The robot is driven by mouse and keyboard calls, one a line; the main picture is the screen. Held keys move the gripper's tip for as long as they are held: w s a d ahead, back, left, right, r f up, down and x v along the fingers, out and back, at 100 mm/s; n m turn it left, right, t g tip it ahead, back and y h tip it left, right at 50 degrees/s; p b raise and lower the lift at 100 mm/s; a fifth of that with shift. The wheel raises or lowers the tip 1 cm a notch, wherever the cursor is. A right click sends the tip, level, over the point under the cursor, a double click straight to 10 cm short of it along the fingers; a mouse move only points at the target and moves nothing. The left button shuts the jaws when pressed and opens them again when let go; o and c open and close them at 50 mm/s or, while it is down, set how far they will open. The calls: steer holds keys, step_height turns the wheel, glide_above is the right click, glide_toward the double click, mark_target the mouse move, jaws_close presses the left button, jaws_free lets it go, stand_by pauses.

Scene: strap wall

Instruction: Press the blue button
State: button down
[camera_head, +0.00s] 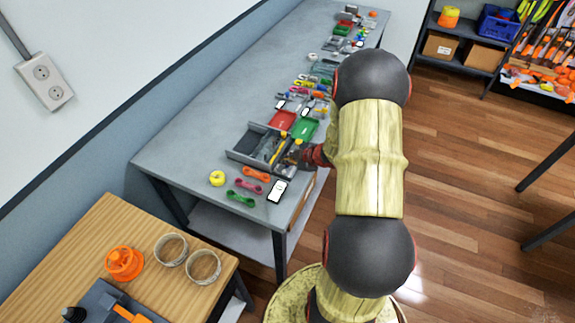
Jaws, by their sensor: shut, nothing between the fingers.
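I cannot make out a blue button in the head view; it may be too small or hidden behind my arm. My gripper (287,153) is small and partly hidden, at the near end of the long grey table (195,133). It is shut with nothing between its fingers. It is over or beside a grey open tray (247,141) that has dark and yellow items in or by it; I cannot tell whether it touches them. My thick arm covers part of the table's right edge.
Red (283,120) and green (304,129) trays, coloured wrenches (255,174), a yellow ring (217,178) and a phone-like item (277,191) lie nearby. A wooden table (75,246) stands in front left. A wall outlet (45,82) is at left. Open floor lies to the right.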

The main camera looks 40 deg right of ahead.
steer(key=shift+f, duration=0.4)
stand_by(0.5)
steer(key=shift+r, duration=0.1)
steer(key=shift+r+p, duration=0.7)
steer(key=shift+r, duration=0.05)
step_height(320, 180, up, 5)
steer(key=p, duration=0.4)
steer(key=shift+p, duration=0.35)
steer(key=shift+f, duration=0.1)
stand_by(0.6)
